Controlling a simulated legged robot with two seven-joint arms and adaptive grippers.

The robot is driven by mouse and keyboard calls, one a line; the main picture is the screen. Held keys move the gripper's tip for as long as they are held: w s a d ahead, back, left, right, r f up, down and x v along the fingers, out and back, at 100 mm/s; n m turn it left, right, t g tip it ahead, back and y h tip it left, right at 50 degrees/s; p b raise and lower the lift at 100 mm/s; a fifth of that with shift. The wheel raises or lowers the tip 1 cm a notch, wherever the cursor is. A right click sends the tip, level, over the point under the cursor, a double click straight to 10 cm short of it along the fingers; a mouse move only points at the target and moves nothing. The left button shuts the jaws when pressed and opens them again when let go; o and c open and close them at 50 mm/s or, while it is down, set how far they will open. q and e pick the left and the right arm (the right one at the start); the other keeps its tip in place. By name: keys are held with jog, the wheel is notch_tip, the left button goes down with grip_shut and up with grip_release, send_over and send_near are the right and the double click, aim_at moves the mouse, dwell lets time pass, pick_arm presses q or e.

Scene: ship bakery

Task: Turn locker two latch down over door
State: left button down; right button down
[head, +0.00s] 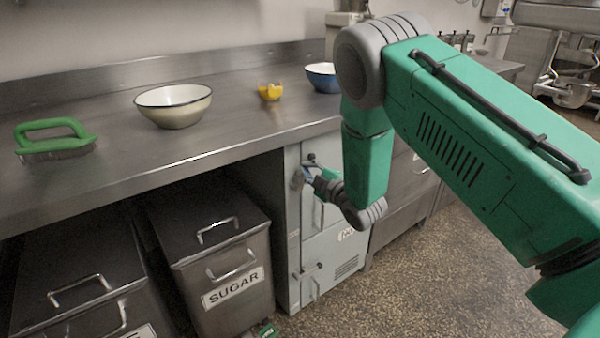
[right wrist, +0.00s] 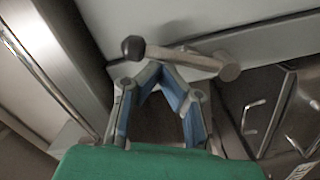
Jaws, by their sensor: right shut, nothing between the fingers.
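The grey locker (head: 292,225) stands under the counter with an upper and a lower door. My right gripper (head: 309,173) is at the upper door's latch (head: 311,157), near the door's top left edge. In the right wrist view the latch (right wrist: 180,58) is a metal bar with a dark knob at its left end and a round pivot at its right. The right gripper (right wrist: 160,68) is shut and empty, its blue-padded fingers meeting close to the bar. I cannot tell whether they touch it. The lower door has its own latch (head: 309,271). My left gripper is not in view.
A sugar bin (head: 230,250) and another metal bin (head: 85,270) stand left of the locker. Above, the counter (head: 110,190) holds a green-handled brush (head: 55,137), a cream bowl (head: 173,106), a yellow item (head: 270,92) and a blue bowl (head: 323,78). The floor (head: 430,285) in front is clear.

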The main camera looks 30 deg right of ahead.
jog(key=d+f+m, duration=0.1)
jog(key=m, duration=0.2)
jog(key=d+f+m, duration=0.1)
jog(key=d+m, duration=0.1)
jog(key=m, duration=0.2)
jog(key=d+f+m+p, duration=0.1)
jog(key=d+f+m, duration=0.1)
jog(key=m, duration=0.1)
jog(key=shift+w+f+m+y, duration=0.1)
jog(key=shift+w+m+y, duration=0.2)
jog(key=shift+m, duration=0.1)
jog(key=shift+d+f, duration=0.1)
jog(key=shift+f, duration=0.2)
jog(key=shift+s+f, duration=0.15)
jog(key=shift+f, duration=0.05)
